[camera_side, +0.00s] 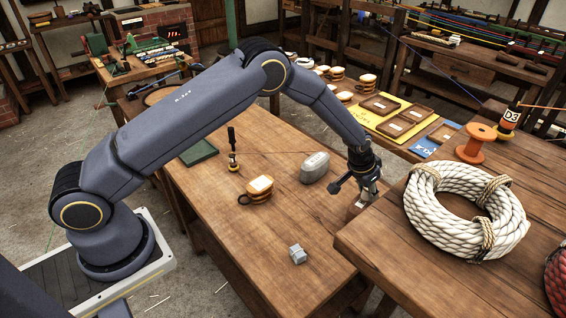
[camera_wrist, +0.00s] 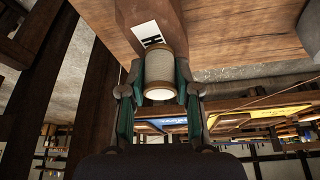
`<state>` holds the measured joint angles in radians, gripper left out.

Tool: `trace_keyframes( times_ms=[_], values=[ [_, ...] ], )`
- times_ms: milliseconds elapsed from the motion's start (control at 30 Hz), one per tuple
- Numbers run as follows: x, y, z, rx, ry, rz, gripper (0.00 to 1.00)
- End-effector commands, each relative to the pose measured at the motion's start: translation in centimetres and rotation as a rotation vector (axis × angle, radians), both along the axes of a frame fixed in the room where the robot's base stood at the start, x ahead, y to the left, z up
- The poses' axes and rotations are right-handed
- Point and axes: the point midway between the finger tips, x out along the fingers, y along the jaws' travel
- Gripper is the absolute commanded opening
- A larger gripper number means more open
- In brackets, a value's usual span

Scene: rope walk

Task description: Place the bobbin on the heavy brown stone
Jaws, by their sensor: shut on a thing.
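In the wrist view, a bobbin (camera_wrist: 159,72) with a pale grey winding and tan ends sits between the teal pads of my gripper (camera_wrist: 159,85), which is shut on it. Right by it is a brown block, which I take for the heavy brown stone (camera_wrist: 115,25), with a white label marked H. The side view shows my gripper (camera_side: 366,187) low over the brown stone (camera_side: 354,209) near the table's right edge. The bobbin is mostly hidden there by the fingers. I cannot tell whether it touches the stone.
A grey stone (camera_side: 314,168) lies left of my gripper. A tan bundle (camera_side: 259,188), a dark-handled tool (camera_side: 233,150) and a small grey block (camera_side: 298,254) are on the table. A coil of white rope (camera_side: 425,215) lies on the bench at right, close to my gripper.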

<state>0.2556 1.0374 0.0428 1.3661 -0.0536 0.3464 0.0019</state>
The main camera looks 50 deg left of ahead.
Motion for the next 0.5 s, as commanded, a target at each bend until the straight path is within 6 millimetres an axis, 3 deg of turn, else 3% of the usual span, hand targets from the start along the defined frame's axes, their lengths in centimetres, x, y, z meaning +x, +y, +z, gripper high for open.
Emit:
trace_keyframes(
  times_ms=[233,500],
  values=[
    [0.00,0.00,-0.01,0.000,0.000,0.000,0.56],
    [0.00,0.00,0.01,0.000,0.000,0.000,0.57]
  ],
)
